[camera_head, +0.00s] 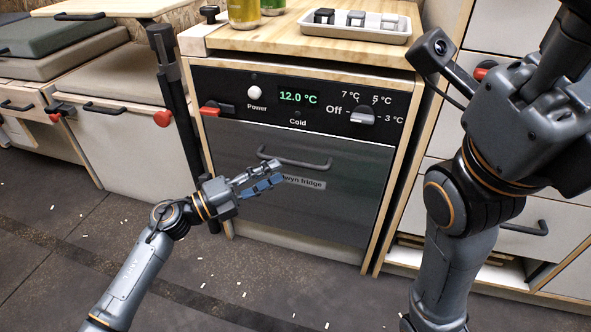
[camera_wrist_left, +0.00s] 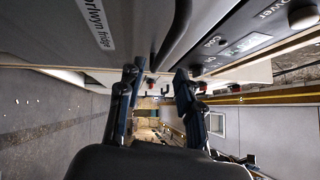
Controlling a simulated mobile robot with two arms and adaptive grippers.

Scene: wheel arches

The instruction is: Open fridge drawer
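The fridge drawer (camera_head: 330,211) has a dark grey front with a label and looks shut, flush in its wooden cabinet. Its dark bar handle (camera_head: 295,162) runs across the upper front. The handle also shows in the left wrist view (camera_wrist_left: 177,38), ahead of the gap between the fingers. My left gripper (camera_head: 268,174) is just left of and below the handle in the head view. Its two fingers are apart in the left wrist view (camera_wrist_left: 158,85), with nothing between them. I cannot tell whether a finger touches the handle. My right arm is at the right; its fingers are not visible.
Above the drawer is a control panel (camera_head: 299,99) with a knob, a red switch and a 12.0 °C display. The wooden counter (camera_head: 285,38) holds a white tray (camera_head: 352,33) and cans. White drawers (camera_head: 545,220) stand right, a bench (camera_head: 120,140) left. Floor in front is open.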

